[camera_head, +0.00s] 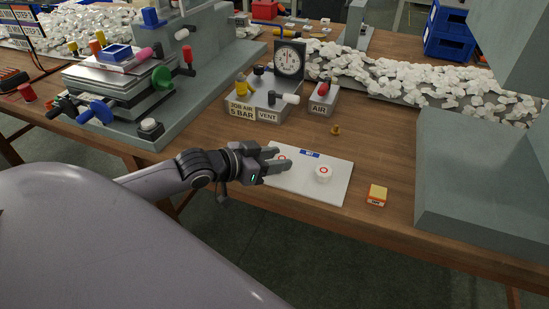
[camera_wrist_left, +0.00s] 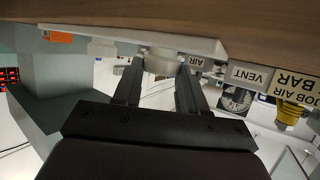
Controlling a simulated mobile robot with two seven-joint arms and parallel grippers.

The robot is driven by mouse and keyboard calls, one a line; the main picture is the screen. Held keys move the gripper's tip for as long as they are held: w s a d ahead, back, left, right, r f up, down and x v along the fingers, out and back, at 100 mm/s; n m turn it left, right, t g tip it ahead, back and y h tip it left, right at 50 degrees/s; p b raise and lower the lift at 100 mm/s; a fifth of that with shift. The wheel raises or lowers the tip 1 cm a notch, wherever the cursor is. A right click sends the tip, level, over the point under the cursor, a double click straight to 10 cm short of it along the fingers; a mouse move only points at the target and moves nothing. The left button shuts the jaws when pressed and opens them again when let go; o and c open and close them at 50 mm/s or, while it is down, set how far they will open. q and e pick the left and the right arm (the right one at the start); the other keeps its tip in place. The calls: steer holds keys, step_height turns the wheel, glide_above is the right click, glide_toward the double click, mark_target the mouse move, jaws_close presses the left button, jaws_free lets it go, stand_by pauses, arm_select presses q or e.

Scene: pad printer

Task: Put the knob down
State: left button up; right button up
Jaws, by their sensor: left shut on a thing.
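A white knob with a red ring on top (camera_head: 282,157) is between the fingers of my left gripper (camera_head: 281,161), at the left part of a white board (camera_head: 308,188). In the left wrist view my left gripper (camera_wrist_left: 160,90) is shut on the knob (camera_wrist_left: 163,63). The knob is at or just off the board's surface (camera_wrist_left: 110,33); I cannot tell if they touch. A second white knob with a red ring (camera_head: 323,173) stands upright on the board, to the right of the gripper. My right gripper is not in view.
A small orange and yellow box (camera_head: 377,195) stands right of the board, and a small brass piece (camera_head: 335,130) lies behind it. The gauge unit (camera_head: 265,100) and AIR block (camera_head: 322,98) stand farther back. A grey machine (camera_head: 475,185) bounds the right side.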

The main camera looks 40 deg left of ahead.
arm_select(q)
steer(key=o, duration=1.1)
steer(key=shift+p+v, duration=0.7)
steer(key=shift+v, duration=2.35)
steer(key=shift+p+v, duration=0.85)
steer(key=shift+v, duration=1.65)
steer(key=s+d+f+n+y, duration=0.15)
steer(key=s+f, duration=0.35)
steer(key=f, duration=0.5)
steer(key=s+d+f+g, duration=0.2)
steer(key=d+f, duration=0.6)
steer(key=d, duration=0.5)
steer(key=shift+s+y, duration=0.45)
steer(key=shift+s, duration=0.15)
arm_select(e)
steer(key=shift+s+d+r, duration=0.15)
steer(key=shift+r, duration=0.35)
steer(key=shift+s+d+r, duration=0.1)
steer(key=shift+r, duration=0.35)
